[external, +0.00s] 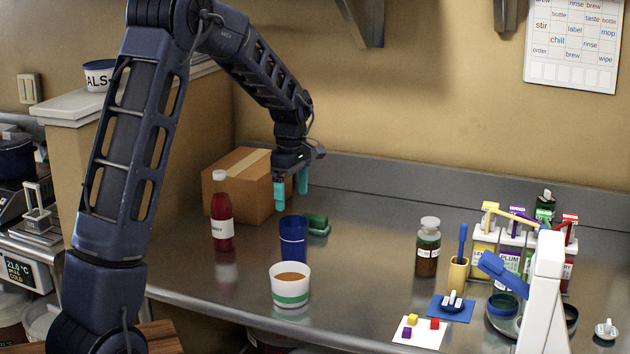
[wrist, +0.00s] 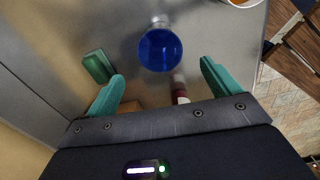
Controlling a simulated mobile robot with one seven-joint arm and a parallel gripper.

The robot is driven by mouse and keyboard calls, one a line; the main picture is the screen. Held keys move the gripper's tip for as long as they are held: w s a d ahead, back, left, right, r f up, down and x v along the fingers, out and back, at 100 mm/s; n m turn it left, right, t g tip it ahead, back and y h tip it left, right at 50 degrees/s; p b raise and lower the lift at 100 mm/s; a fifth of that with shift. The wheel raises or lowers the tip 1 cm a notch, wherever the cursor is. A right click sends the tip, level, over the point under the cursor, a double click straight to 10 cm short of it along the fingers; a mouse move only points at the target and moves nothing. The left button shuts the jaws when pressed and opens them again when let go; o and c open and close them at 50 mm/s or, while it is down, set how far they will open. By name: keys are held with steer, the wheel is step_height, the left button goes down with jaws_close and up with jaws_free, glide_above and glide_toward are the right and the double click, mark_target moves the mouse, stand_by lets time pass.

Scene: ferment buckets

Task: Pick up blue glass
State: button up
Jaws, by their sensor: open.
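The blue glass (external: 293,239) stands upright on the steel counter, just behind a white cup. In the wrist view the blue glass (wrist: 160,50) shows from above, ahead of and roughly between the fingertips. My gripper (external: 291,188) hangs above the counter behind the glass, its teal fingers pointing down. In the wrist view my gripper (wrist: 162,70) has its fingers spread wide, with nothing between them. The fingers are apart from the glass.
A white cup with a green band (external: 290,291) stands right in front of the glass. A green sponge-like block (external: 318,226) lies close behind it. A red bottle (external: 221,212) and a cardboard box (external: 240,184) stand to the left. The counter to the right is clear up to a brown jar (external: 428,248).

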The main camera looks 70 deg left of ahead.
mark_target(294, 233)
steer(key=shift+w+d+f, duration=0.1)
steer(key=shift+d+f, duration=0.05)
steer(key=shift+f, duration=5.5)
steer(key=c, duration=1.2)
steer(key=shift+r, duration=0.15)
